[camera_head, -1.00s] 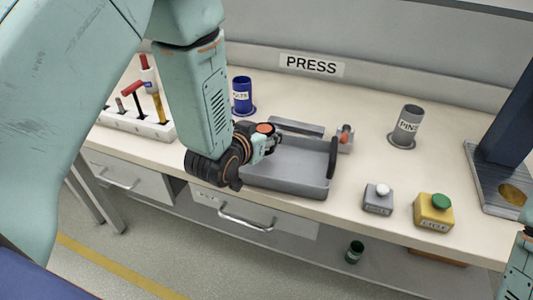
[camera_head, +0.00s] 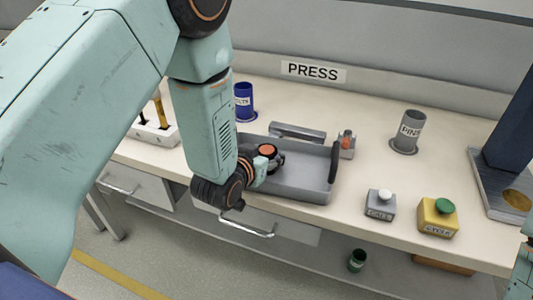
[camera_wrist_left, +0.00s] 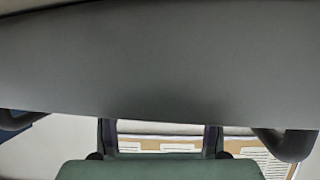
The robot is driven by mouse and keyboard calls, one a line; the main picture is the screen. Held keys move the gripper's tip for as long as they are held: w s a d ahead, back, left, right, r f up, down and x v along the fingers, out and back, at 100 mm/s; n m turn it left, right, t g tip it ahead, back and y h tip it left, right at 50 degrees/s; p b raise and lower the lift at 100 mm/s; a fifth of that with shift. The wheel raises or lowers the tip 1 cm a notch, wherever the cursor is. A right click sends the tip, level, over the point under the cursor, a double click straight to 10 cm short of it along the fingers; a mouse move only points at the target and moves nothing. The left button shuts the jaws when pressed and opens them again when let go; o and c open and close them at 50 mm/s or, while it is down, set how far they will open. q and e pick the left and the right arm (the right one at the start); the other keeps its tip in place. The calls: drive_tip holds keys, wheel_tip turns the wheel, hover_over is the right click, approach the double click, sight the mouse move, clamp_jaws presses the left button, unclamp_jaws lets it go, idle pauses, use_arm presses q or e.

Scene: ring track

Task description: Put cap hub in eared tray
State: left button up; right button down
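The eared tray (camera_head: 305,182) is a shallow grey tray on the bench, with a dark handle (camera_head: 333,162) at its right end. Its left end is hidden by my arm. My left gripper (camera_head: 276,160) is low over the left part of the tray. I cannot tell whether it touches the tray. In the left wrist view, a large grey surface (camera_wrist_left: 160,65) fills the top, with dark handles at both sides, and a dark green block (camera_wrist_left: 160,168) sits at the bottom. The finger opening is unclear. I cannot pick out the cap hub. My right gripper is out of view.
A blue cup (camera_head: 244,101) stands behind my left arm. A grey pins cup (camera_head: 409,130) stands at the back right. A grey button box (camera_head: 380,205) and a yellow box with green button (camera_head: 438,217) are right of the tray. A small bracket (camera_head: 347,145) stands beside it.

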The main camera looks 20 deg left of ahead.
use_arm(q)
drive_tip(key=shift+o, duration=1.1)
drive_tip(key=shift+w, duration=0.15)
drive_tip(key=shift+d+r, duration=0.1)
drive_tip(key=shift+r, duration=0.2)
drive_tip(key=p+v, duration=0.1)
drive_tip(key=v, duration=1.1)
drive_tip(key=shift+p, duration=0.4)
drive_tip(key=s+a+f+n+g+y, duration=0.15)
drive_tip(key=s+f+g, duration=0.45)
drive_tip(key=s+f, duration=0.7)
drive_tip(key=s+a+f+g, duration=0.1)
drive_tip(key=s+f+g, duration=0.6)
drive_tip(key=s, duration=0.8)
wheel_tip(320, 180, down, 3)
drive_tip(key=shift+a+f, duration=0.15)
